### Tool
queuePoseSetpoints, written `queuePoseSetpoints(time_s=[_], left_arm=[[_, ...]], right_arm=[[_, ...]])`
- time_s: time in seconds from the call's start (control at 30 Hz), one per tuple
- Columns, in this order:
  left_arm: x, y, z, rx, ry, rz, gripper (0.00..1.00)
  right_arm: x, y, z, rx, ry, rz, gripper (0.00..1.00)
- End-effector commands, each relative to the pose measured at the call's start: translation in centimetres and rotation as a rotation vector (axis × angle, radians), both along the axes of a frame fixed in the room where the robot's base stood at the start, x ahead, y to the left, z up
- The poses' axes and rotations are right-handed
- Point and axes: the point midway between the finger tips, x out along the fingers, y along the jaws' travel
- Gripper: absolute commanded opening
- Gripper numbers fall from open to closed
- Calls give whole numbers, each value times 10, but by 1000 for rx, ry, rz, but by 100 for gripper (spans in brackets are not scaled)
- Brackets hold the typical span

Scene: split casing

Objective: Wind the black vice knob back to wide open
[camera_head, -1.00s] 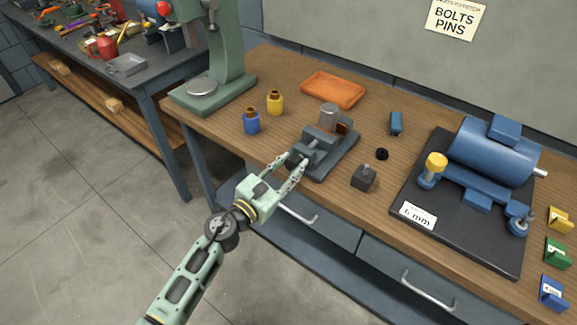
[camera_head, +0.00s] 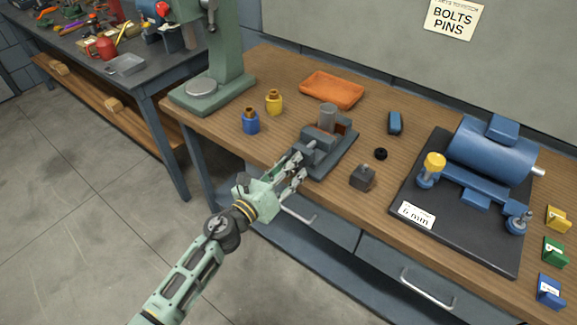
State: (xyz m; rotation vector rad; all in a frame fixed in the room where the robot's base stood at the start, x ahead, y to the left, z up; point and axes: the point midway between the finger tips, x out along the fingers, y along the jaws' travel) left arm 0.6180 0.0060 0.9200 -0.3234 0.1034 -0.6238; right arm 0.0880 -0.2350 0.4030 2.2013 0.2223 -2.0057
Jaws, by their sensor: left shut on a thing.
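The grey vice (camera_head: 325,150) stands on the wooden bench near its front edge, with a grey cylinder (camera_head: 327,117) upright at its jaws. My left gripper (camera_head: 296,168) is at the front end of the vice, its fingers closed around where the black knob sits. The knob is mostly hidden between the fingers. My right gripper is not in view.
A blue bottle (camera_head: 251,122) and a yellow bottle (camera_head: 274,102) stand left of the vice, an orange tray (camera_head: 333,89) behind it. A dark block (camera_head: 362,177) and a black ring (camera_head: 381,154) lie to its right. A blue motor (camera_head: 490,150) sits farther right.

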Motion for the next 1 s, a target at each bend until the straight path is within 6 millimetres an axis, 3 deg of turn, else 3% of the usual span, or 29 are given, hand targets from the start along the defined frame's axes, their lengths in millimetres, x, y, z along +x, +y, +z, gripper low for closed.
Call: queuePoseSetpoints(time_s=[1.0], left_arm=[[-3, -1, -8, -777, 574, 10, 5]], right_arm=[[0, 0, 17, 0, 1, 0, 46]])
